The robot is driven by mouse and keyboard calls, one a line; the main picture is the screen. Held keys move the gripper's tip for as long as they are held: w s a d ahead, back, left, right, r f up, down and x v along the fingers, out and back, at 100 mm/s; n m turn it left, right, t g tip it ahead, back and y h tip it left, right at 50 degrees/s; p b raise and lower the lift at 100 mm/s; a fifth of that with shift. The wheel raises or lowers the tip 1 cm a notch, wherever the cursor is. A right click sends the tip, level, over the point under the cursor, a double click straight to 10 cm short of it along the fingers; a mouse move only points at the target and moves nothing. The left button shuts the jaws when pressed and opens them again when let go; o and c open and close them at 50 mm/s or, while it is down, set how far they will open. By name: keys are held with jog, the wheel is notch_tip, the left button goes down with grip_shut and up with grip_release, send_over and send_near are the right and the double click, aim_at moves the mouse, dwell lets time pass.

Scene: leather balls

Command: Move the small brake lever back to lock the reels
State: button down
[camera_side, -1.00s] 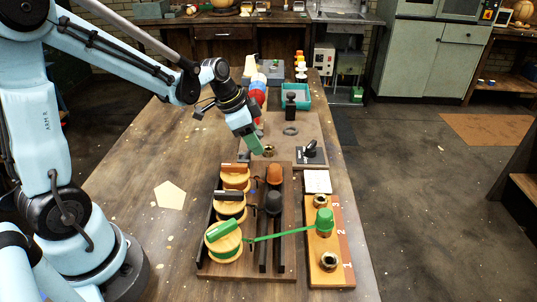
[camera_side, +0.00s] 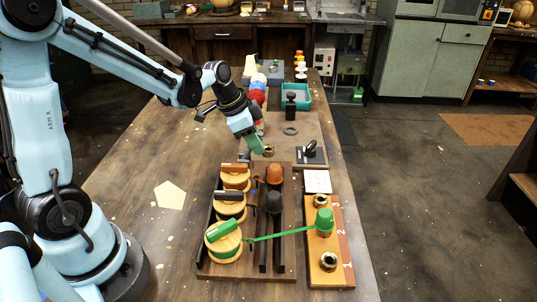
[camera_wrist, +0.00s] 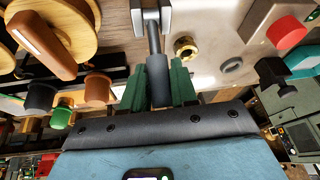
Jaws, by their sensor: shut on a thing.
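The brake lever (camera_wrist: 157,76) shows in the wrist view as a grey rounded handle on a thin metal stem from a bracket at the top. My gripper (camera_wrist: 158,84), with green fingers, is closed around the handle, one finger on each side. In the side view my gripper (camera_side: 258,148) is low at the far end of the dark reel rack (camera_side: 206,262); the lever cannot be made out there. Three wooden reels (camera_side: 235,180) sit in a row on the rack. A green strap (camera_side: 275,236) runs from the nearest reel to a green cap (camera_side: 324,220).
Orange (camera_side: 275,174) and black (camera_side: 272,201) caps sit beside the reels. A numbered wooden board (camera_side: 345,258) with brass fittings lies to the right. A brass ring (camera_wrist: 186,47) is close to my fingers. The table's left side is mostly clear.

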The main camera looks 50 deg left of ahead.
jog(key=shift+s, duration=0.1)
jog(key=s+a+t+h, duration=0.1)
jog(key=a+t+h, duration=0.1)
jog(key=t, duration=0.1)
jog(key=shift+s+r+h, duration=0.35)
jog(key=shift+h, duration=0.05)
jog(key=shift+s+a+f+n+t+h, duration=0.15)
jog(key=shift+s+a+t+h, duration=0.15)
jog(key=shift+t+h, duration=0.25)
jog(key=shift+s+a+n+t+h, duration=0.1)
jog(key=shift+s+a+t+h, duration=0.15)
jog(key=shift+s+t+h, duration=0.25)
jog(key=shift+s+a+f+n+t+h, duration=0.15)
jog(key=shift+a+t+h, duration=0.15)
jog(key=shift+t+h, duration=0.25)
jog(key=shift+r, duration=0.1)
jog(key=c, duration=1)
grip_release()
jog(key=shift+s+a, duration=0.1)
jog(key=v, duration=1.2)
